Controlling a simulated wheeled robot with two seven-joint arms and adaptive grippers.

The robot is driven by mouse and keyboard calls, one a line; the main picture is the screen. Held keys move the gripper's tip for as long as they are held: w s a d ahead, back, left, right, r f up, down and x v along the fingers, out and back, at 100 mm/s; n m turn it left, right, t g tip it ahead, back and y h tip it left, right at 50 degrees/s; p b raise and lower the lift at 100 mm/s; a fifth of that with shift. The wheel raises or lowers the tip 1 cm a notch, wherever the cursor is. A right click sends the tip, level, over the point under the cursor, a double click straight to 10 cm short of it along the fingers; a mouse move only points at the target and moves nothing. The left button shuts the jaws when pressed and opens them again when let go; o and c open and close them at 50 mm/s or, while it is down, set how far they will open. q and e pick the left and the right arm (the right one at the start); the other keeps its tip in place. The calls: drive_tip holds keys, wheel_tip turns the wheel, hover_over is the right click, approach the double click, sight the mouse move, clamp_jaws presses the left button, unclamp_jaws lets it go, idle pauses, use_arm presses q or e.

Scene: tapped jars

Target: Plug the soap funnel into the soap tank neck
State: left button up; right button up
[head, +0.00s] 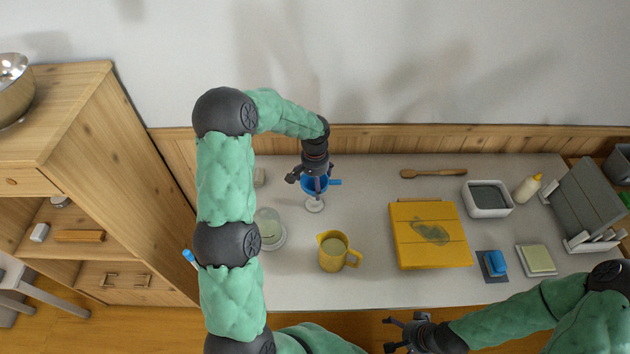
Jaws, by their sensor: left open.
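A blue funnel-like piece (334,182) with a short blue handle shows just under my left gripper (312,180). That gripper is open and points down around or just above the blue piece; I cannot tell whether it touches it. A small pale stand or base (314,205) shows directly below the blue piece. A clear rounded jar (268,226) with pale green contents, which looks like the soap tank, stands to the left on a whitish base, partly hidden by my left arm. Its neck is not clear. My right gripper (396,333) is at the counter's front edge, its fingers apart and empty.
A yellow jug (333,254) stands in front of the blue piece. A yellow board (428,234), white basin (487,198), wooden brush (433,173), bottle (526,188), blue sponge (495,262) and grey rack (590,205) fill the right. The counter between jug and board is clear.

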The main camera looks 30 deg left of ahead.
use_arm(q)
drive_tip(key=shift+r, duration=0.1)
drive_tip(key=c, duration=1)
drive_tip(key=shift+w+a+r, duration=0.1)
drive_tip(key=shift+r, duration=0.1)
drive_tip(key=shift+r, duration=0.15)
drive_tip(key=shift+r+p, duration=0.75)
drive_tip(key=shift+r, duration=0.15)
drive_tip(key=shift+r+p, duration=1.9)
drive_tip(key=shift+r, duration=1.2)
